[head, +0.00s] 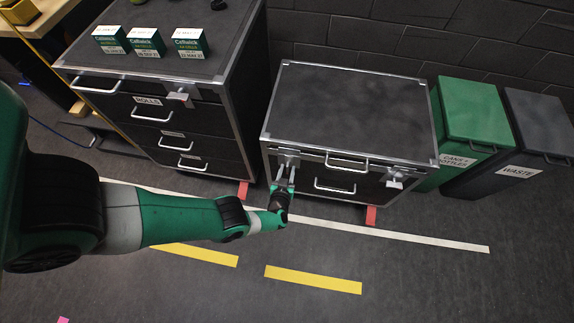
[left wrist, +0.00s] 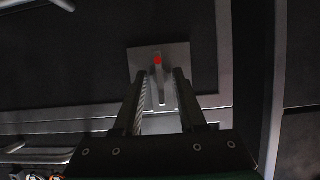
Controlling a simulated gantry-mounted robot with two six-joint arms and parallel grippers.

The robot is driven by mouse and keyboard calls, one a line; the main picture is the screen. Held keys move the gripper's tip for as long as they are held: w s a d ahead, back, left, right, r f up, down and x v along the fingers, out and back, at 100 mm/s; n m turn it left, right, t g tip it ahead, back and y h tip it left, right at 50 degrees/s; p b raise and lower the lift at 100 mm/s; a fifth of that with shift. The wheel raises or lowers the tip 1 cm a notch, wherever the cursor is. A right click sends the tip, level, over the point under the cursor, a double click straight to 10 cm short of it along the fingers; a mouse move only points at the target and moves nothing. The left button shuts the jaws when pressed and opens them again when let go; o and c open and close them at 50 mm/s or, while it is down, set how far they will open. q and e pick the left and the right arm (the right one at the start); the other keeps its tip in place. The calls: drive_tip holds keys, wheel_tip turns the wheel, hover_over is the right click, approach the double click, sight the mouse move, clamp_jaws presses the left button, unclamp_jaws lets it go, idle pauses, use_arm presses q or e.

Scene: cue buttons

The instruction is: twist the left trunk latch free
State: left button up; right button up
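The trunk (head: 345,95) is a black case with metal edges and a dark flat lid, right of centre in the head view. Its left latch (head: 288,160) is on the front face near the left corner. In the left wrist view this latch (left wrist: 142,58) is a pale square plate with a narrow lever pointing down the picture and a red dot at its top. My left gripper (head: 285,174) is at the left latch. Its fingers (left wrist: 161,76) are apart, on either side of the lever, with gaps visible. My right gripper is not in view.
The trunk's right latch (head: 395,180) and front handles (head: 346,161) stick out from its front. A black drawer cabinet (head: 165,120) with several green boxes on top stands to the left. A green bin (head: 470,108) and a grey bin (head: 540,125) stand to the right. The floor in front is clear.

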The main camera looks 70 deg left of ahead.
use_arm(q)
drive_tip(key=p+v, duration=0.6)
drive_tip(key=v, duration=0.5)
drive_tip(key=shift+s+d, duration=0.15)
drive_tip(key=shift+d, duration=0.1)
drive_tip(key=shift+r, duration=0.15)
